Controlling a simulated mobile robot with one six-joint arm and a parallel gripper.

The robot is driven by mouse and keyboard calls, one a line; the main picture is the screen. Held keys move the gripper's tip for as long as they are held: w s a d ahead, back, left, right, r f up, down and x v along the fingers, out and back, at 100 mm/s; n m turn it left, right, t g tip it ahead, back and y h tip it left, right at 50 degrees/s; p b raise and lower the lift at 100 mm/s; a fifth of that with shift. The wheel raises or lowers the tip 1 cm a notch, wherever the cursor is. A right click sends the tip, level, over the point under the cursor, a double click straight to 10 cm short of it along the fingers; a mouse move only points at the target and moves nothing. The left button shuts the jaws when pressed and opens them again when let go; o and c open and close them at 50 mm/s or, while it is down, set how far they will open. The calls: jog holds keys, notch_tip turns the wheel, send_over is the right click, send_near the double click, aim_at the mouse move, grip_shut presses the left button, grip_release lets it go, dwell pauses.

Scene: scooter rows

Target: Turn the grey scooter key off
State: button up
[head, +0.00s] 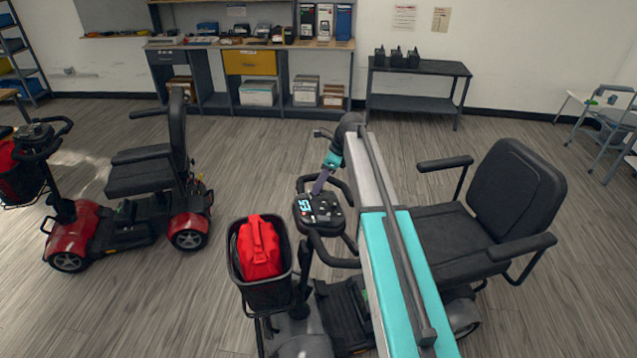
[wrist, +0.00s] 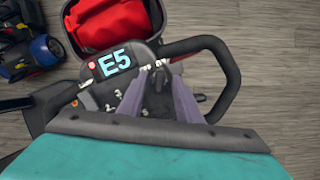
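The grey scooter (head: 300,342) stands at the lower centre, with a black seat and a black tiller. Its console (head: 318,208) has a lit display; in the wrist view the display (wrist: 116,60) reads E5, with a red light beside it. My gripper (head: 318,192) reaches down over the console. In the wrist view, the two purple fingers of my gripper (wrist: 158,70) stand apart on either side of a dark upright part (wrist: 157,82), which looks like the key. Gaps show beside it. Its exact turn is hard to tell.
The handlebar loop (wrist: 222,75) curves close to the right of my fingers. A basket (head: 262,290) with a red bag (head: 259,248) is in front of the console. A red scooter (head: 85,235) stands at left. Floor between the scooters is clear.

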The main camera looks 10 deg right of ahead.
grip_shut()
jog(key=shift+a, duration=0.1)
jog(key=shift+w+n, duration=0.1)
jog(key=shift+n, duration=0.3)
jog(key=n, duration=0.2)
jog(key=n+g, duration=0.1)
jog(key=n, duration=0.1)
jog(key=shift+w+n, duration=0.2)
jog(key=shift+n, duration=0.1)
jog(key=n+g, duration=0.1)
jog(key=n, duration=0.5)
jog(key=shift+w+r+n+g+b, duration=0.1)
jog(key=shift+r+n+g+b, duration=0.05)
jog(key=shift+n+g+b, duration=0.2)
